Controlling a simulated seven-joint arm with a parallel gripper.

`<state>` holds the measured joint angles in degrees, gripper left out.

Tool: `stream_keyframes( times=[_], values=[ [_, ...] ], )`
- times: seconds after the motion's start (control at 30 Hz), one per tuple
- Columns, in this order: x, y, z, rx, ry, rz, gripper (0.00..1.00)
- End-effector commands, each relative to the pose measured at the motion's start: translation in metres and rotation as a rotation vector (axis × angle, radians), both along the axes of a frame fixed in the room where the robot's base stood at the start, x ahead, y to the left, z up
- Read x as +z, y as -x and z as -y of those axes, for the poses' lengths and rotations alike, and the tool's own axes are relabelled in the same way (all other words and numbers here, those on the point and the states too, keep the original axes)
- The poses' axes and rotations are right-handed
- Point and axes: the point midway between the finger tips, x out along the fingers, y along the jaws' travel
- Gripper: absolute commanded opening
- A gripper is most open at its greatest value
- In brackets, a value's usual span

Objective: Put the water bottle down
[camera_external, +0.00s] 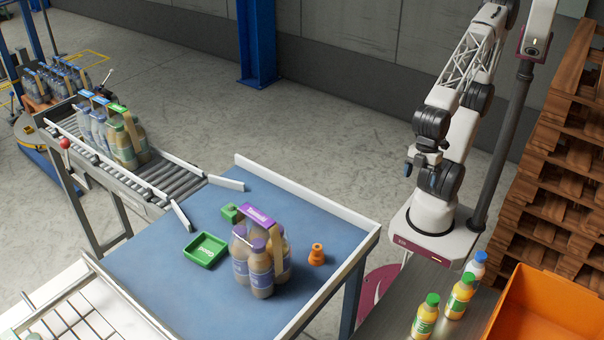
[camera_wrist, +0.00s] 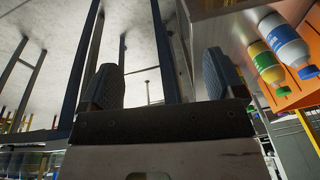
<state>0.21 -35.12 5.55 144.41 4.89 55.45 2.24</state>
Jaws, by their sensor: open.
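The water bottle (camera_external: 476,265), pale with a blue cap, stands upright at the far end of a short row on the grey surface beside my base. It also shows in the wrist view (camera_wrist: 284,40), upper right, with its blue cap downward because that picture is tipped over. My gripper (camera_wrist: 162,78) is open, its two dark fingers wide apart with nothing between them. The bottle is off to the right of the fingers, not touching them. In the external view I cannot make out my gripper clearly.
Two green-capped juice bottles (camera_external: 459,296) (camera_external: 425,316) stand next to the water bottle. An orange crate (camera_external: 545,312) is to their right. A blue table (camera_external: 190,285) holds a bottle pack (camera_external: 262,262), a green tray (camera_external: 206,250) and an orange piece (camera_external: 317,254). Stacked pallets (camera_external: 560,150) rise behind.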

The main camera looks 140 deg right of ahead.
Motion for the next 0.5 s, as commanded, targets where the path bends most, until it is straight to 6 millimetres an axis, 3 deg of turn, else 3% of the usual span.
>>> stream_keyframes(
  times=[0.5],
  values=[
    [-0.056,-0.022,-0.096,-0.353,-0.526,-0.422,0.88]
  ],
)
